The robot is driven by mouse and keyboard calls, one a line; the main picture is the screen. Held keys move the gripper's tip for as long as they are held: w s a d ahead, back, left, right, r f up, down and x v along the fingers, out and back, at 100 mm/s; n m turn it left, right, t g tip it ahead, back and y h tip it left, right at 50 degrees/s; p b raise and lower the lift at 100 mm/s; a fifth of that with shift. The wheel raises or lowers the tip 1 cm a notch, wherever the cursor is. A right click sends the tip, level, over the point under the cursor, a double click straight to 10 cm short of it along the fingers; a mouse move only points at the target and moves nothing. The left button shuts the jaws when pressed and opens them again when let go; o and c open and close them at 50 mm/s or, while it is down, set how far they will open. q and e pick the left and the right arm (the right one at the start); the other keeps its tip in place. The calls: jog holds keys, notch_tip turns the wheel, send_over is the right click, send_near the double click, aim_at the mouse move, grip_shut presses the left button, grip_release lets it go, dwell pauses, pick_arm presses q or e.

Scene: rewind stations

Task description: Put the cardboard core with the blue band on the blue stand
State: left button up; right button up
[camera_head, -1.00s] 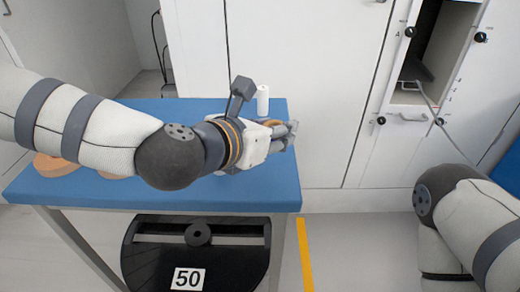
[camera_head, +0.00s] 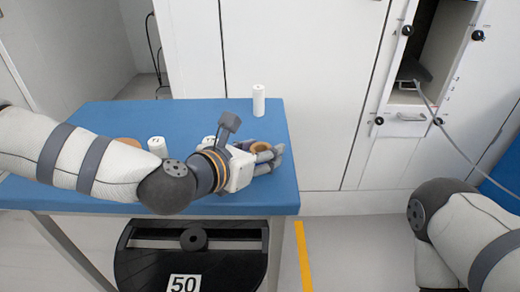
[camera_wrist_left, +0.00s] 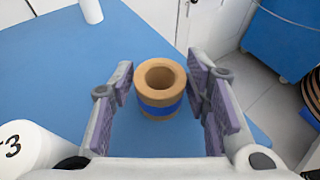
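The cardboard core with the blue band (camera_wrist_left: 160,108) stands upright on the blue table, its open top facing up. In the left wrist view it is between the two fingers of my left gripper (camera_wrist_left: 160,85), with a narrow gap on each side. My left gripper (camera_head: 266,158) is open. In the head view the core (camera_head: 260,147) shows only in part, behind the fingers near the table's right edge. My right gripper is out of the head view; only part of that arm shows.
The blue table (camera_head: 190,112) holds a white roll (camera_head: 259,100) at its back right edge and another (camera_head: 157,147) near my left arm. A numbered white roll (camera_wrist_left: 25,150) is close beside the left gripper. A tan disc (camera_head: 128,142) is mostly hidden by my arm.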

pick_arm(q)
jog(key=shift+r, duration=0.15)
jog(key=shift+s+a+r, duration=0.15)
jog(key=shift+s+r, duration=0.05)
jog(key=p+v, duration=0.1)
jog(key=v, duration=1)
jog(key=shift+s+a+p, duration=0.1)
jog(key=shift+s+p, duration=0.1)
jog(key=shift+p, duration=0.1)
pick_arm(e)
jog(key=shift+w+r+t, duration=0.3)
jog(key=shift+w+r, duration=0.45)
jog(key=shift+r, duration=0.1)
